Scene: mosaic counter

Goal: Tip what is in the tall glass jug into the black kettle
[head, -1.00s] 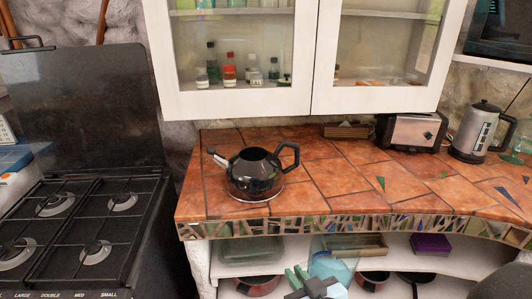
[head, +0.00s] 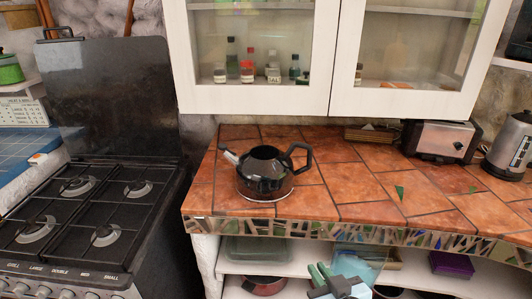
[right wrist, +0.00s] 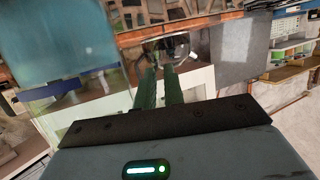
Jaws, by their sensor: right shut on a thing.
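The black kettle (head: 265,178) stands upright on the tiled counter near its left end, its spout to the left and its handle to the right. My right gripper (head: 335,280) is at the bottom of the head view, in front of the counter and below its top edge. It is shut on the tall glass jug (head: 362,262), a see-through bluish shape partly cut off and hard to make out. In the right wrist view the jug (right wrist: 70,60) fills the upper left beside the fingers (right wrist: 160,85). My left gripper is not in view.
The counter (head: 330,185) is clear around the kettle. A toaster (head: 440,138) and a steel electric kettle (head: 510,145) stand at the right. A gas stove (head: 85,215) is at the left. A glass-fronted cabinet (head: 255,103) hangs above, and shelves with pans lie below.

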